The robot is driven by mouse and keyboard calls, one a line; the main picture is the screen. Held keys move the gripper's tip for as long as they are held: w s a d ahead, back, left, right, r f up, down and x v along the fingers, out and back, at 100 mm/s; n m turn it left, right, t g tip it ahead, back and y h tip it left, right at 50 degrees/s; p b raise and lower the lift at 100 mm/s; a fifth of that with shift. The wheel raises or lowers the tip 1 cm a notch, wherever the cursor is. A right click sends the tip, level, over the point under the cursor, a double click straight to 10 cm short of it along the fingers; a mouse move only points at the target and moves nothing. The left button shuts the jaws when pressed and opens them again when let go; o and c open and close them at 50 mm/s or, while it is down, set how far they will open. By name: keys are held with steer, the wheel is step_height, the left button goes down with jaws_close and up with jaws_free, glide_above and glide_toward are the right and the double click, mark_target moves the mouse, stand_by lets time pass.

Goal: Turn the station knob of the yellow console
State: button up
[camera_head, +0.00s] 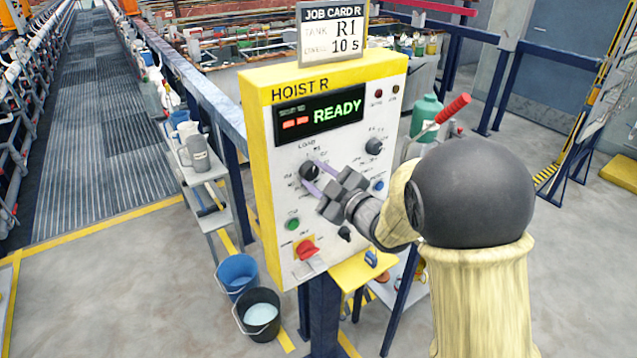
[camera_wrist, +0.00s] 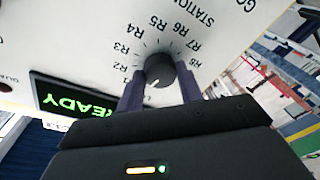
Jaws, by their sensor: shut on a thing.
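The yellow console (camera_head: 258,150) has a white front panel headed HOIST R and a lit green READY display (camera_head: 338,110). The dark round station knob (camera_head: 309,171) is on the panel's left side; in the wrist view the knob (camera_wrist: 160,71) sits by the word STATION among marks R2 to R8. A short white line on the knob points to the lower left, away from R5; the mark there is hidden. My gripper (camera_head: 316,180) has its purple fingers on either side of the knob, shut on it; the fingers also show in the wrist view (camera_wrist: 160,92).
A job card (camera_head: 333,33) above the console reads tank R1, 10 s. Another dark knob (camera_head: 374,146), a green button (camera_head: 292,224) and a red switch (camera_head: 307,249) share the panel. A blue bucket (camera_head: 237,272) and a black bucket (camera_head: 261,335) stand on the floor below.

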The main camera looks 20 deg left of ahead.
steer(key=shift+f+m+b, duration=0.15)
steer(key=shift+m+b, duration=0.8)
steer(key=shift+m, duration=0.75)
steer(key=o, duration=1)
steer(key=b+v, duration=0.2)
steer(key=v, duration=0.6)
steer(key=b+v, duration=0.2)
steer(key=v, duration=0.7)
steer(key=shift+s+d+f, duration=0.1)
steer(key=shift+s+f, duration=0.1)
steer(key=shift+s, duration=0.05)
